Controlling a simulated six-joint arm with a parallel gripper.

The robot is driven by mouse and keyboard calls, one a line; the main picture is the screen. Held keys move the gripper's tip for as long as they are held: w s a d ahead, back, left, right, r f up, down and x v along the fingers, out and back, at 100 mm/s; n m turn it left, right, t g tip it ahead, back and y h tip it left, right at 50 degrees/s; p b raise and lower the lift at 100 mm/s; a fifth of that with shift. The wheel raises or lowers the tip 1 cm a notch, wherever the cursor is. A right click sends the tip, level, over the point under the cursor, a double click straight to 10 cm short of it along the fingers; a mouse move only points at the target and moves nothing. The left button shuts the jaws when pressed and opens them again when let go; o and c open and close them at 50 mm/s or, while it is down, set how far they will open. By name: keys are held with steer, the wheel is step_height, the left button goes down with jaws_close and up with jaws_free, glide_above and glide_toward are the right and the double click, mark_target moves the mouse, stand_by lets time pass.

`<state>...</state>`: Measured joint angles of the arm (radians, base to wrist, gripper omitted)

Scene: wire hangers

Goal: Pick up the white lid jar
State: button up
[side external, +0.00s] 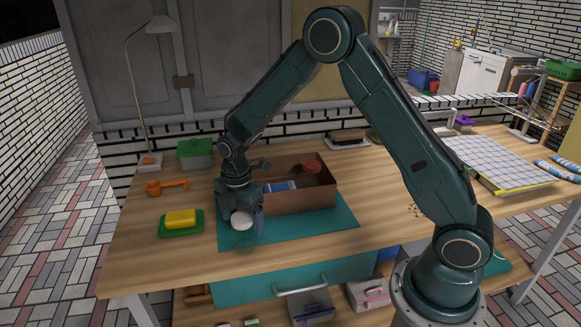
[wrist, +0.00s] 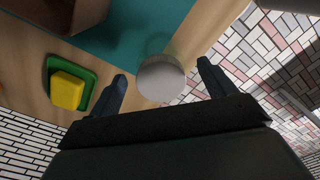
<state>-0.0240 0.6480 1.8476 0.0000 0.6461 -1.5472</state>
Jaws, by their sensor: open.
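The white lid jar (side external: 241,220) stands upright on the teal mat (side external: 325,237), near the mat's front left corner. Its round pale lid also shows in the wrist view (wrist: 160,77), between and a little beyond my fingertips. My gripper (side external: 241,217) points down over the jar, with a finger on each side of it. In the wrist view my gripper (wrist: 162,78) is open, and gaps show between the lid and both fingers. The jar's lower body looks clear and is hard to make out.
A brown open box (side external: 300,200) holding a blue item and a red-lidded item stands just behind. A green dish (side external: 168,230) with a yellow block (side external: 181,219) is to the left. An orange scoop (side external: 165,187) and a green-lidded container (side external: 195,150) are farther back. The table's front edge is close.

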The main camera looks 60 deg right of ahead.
mark_target(243, 231)
steer(key=shift+f, duration=2.45)
steer(key=c, duration=1.2)
steer(key=shift+o, duration=0.2)
steer(key=shift+r, duration=0.2)
step_height(243, 231, up, 20)
steer(key=shift+f, duration=0.15)
